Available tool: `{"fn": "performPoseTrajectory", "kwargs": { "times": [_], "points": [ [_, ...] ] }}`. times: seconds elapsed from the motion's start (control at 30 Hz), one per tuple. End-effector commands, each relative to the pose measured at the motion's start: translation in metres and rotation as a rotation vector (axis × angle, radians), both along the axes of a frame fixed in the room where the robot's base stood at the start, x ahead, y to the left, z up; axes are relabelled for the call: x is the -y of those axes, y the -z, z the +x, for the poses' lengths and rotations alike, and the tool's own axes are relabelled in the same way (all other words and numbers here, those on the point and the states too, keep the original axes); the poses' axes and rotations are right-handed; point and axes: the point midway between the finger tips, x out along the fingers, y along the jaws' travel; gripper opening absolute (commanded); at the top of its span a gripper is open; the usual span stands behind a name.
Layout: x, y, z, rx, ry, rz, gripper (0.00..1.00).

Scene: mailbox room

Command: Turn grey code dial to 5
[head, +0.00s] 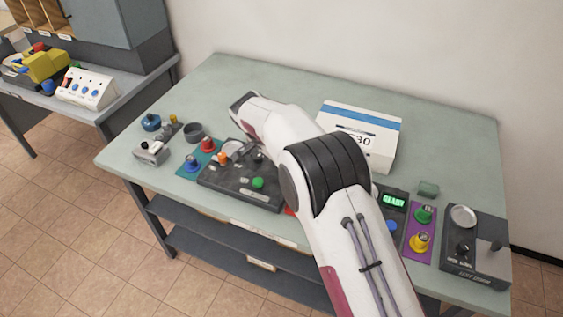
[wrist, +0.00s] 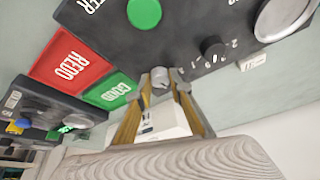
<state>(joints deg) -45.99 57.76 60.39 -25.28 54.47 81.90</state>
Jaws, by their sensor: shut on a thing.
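A dark control panel (head: 225,189) lies near the front of the green table; it also fills the top of the wrist view (wrist: 185,30). My gripper (wrist: 160,84) is shut on the grey code dial (wrist: 158,76), with one finger on each side of it. The dial's pointer and its setting cannot be made out. In the head view my arm covers the panel's right part, and the dial is not clear there. A black dial (wrist: 212,48) with small numbers around it sits beside the grey one, apart from my fingers.
A green button (wrist: 144,12) and a round metal disc (wrist: 285,14) are on the same panel. A red REDO plate (wrist: 72,58) and a green GOOD plate (wrist: 110,92) lie beside it. A white box (head: 360,132) stands behind my arm. The table's back left is clear.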

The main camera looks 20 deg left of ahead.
Motion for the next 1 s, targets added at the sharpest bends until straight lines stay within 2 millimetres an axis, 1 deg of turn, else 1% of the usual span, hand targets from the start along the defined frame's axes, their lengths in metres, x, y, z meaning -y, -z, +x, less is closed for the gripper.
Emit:
{"fn": "performPoseTrajectory", "kwargs": {
  "times": [0.33, 0.37, 0.4, 0.43, 0.8, 1.0],
  "points": [
    [0.0006, 0.0010, -0.0010, -0.002, 0.016, -0.002, 0.00],
    [0.0007, 0.0011, -0.0010, -0.002, 0.016, -0.002, 0.23],
    [0.0007, 0.0011, -0.0010, -0.002, 0.016, -0.002, 0.33],
    [0.0007, 0.0011, -0.0010, -0.002, 0.015, -0.002, 0.37],
    [0.0003, 0.0001, -0.0007, -0.001, 0.014, 0.000, 0.37],
    [-0.0001, -0.0050, -0.0032, 0.000, 0.014, 0.001, 0.37]
  ]
}}
